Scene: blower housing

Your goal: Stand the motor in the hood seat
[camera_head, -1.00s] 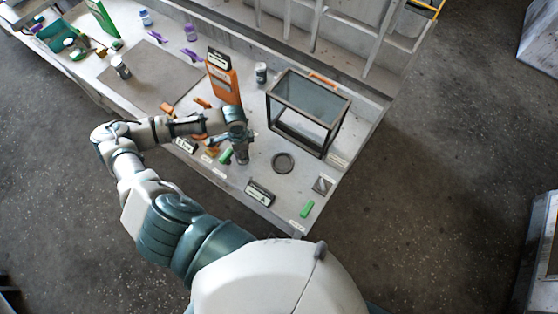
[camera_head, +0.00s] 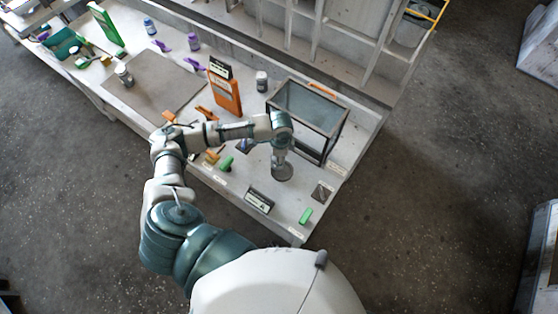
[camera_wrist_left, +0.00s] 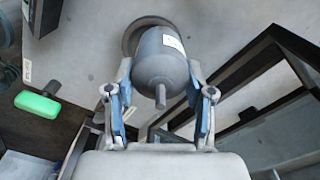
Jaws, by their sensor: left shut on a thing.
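My left gripper (camera_head: 281,148) points down over the near right part of the bench. It is shut on the motor (camera_wrist_left: 163,58), a grey cylinder with a white label and a thin shaft pointing back toward the wrist. In the head view the motor (camera_head: 281,170) is upright below the gripper, over the hood seat. In the left wrist view the hood seat (camera_wrist_left: 133,32), a dark round ring, shows behind the motor's upper left side, with the rest hidden. I cannot tell whether the motor touches it. My right gripper is not in view.
A dark-framed glass box (camera_head: 331,146) stands close, right of and behind the gripper. An orange panel (camera_head: 226,96) stands behind my arm.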

